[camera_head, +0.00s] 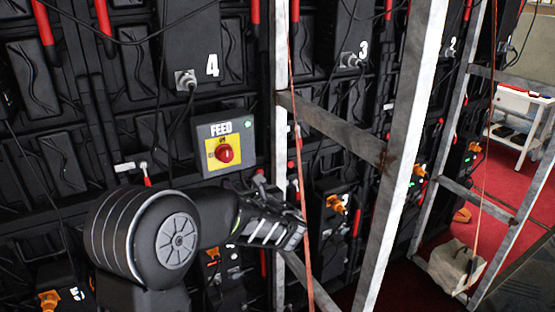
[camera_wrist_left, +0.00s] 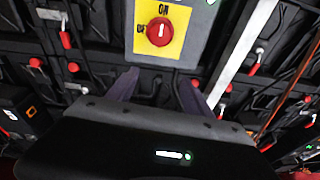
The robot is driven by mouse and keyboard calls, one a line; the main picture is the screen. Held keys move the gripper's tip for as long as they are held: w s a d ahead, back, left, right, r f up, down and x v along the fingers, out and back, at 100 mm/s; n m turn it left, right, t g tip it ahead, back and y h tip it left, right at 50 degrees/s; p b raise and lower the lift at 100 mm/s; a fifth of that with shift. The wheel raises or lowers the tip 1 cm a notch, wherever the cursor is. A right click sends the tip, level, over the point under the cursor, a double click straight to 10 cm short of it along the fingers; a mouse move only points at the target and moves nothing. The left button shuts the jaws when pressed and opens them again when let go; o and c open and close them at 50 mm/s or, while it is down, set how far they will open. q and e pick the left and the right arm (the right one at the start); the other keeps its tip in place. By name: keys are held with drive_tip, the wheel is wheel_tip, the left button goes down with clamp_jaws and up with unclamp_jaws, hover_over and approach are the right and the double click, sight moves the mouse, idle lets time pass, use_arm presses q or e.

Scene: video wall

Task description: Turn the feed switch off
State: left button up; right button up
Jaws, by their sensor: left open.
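The feed switch is a red rotary knob (camera_head: 224,153) on a yellow plate, on a grey box marked FEED (camera_head: 244,158). In the left wrist view the knob (camera_wrist_left: 159,31) shows above the fingertips, its white mark upright toward ON at the top; OFF is at the plate's left. A small green lamp (camera_head: 249,123) is on the box's upper right. My left gripper (camera_head: 272,186) is below and right of the box in the head view, apart from the knob. Its two fingers (camera_wrist_left: 160,85) are spread and empty. My right gripper is out of view.
Black wall panels with hanging cables and red-handled parts surround the box. A grey metal frame (camera_head: 403,150) stands just right of the gripper, with a red strap (camera_head: 297,150) along it. A white sandbag-like block (camera_head: 450,266) and a white cart (camera_head: 523,112) are farther right.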

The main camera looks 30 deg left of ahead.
use_arm(q)
drive_tip(key=m+t+y, duration=0.1)
drive_tip(key=m+y, duration=0.1)
approach(228, 156)
drive_tip(key=shift+w+a+r, duration=0.1)
drive_tip(key=shift+w+a, duration=0.2)
drive_tip(key=shift+a, duration=0.15)
drive_tip(key=p+x, duration=0.2)
drive_tip(key=x, duration=0.6)
drive_tip(key=shift+c, duration=0.4)
clamp_jaws()
